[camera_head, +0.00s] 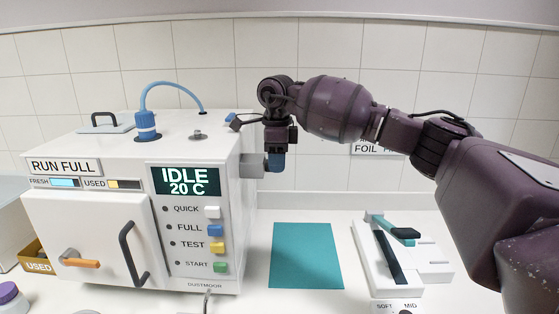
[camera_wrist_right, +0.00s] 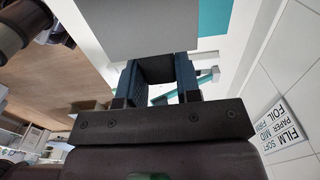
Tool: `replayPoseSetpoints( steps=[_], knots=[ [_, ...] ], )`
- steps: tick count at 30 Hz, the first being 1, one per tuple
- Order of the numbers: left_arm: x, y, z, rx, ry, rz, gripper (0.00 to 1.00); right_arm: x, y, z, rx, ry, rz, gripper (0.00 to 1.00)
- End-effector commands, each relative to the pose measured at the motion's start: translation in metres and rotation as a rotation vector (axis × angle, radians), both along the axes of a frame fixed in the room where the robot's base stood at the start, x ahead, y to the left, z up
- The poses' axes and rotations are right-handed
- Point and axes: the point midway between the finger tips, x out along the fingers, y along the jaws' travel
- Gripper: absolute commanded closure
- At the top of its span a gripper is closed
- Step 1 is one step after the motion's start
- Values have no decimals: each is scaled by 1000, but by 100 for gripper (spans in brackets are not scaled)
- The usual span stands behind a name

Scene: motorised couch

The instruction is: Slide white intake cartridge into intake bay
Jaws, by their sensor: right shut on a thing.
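My right gripper (camera_head: 275,163) is at the right side of the white machine (camera_head: 130,210), fingers pointing down. It is shut on a grey-looking block (camera_head: 251,167), which I take to be the white intake cartridge in shade. The block bridges the short space between the machine's side wall and the fingers. In the right wrist view the fingers (camera_wrist_right: 158,85) stand on both sides of a dark piece, with a broad grey face (camera_wrist_right: 140,28) beyond. The intake bay opening is hidden, so I cannot tell how far in the block sits. My left gripper is out of view.
A teal mat (camera_head: 306,256) lies bare on the counter right of the machine. A white tray (camera_head: 410,262) with dark and teal pieces stands farther right. A blue hose (camera_head: 170,88) arches over the machine top. The machine's front door (camera_head: 88,240) is shut.

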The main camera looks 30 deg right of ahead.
Motion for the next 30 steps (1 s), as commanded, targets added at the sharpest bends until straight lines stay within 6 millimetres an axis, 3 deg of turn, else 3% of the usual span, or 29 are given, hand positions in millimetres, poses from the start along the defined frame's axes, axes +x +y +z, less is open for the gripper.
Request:
replayPoseSetpoints(
  steps=[2,3,9,20,30],
  knots=[
    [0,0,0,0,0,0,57,1,2,-1,-1,2,1,92],
    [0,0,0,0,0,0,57,1,2,-1,-1,2,1,67],
    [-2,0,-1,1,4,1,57,1,2,-1,-1,3,1,39],
    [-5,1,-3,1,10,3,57,1,1,4,-2,2,0,39],
    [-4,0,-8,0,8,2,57,1,2,60,0,-4,0,39]
  ],
)
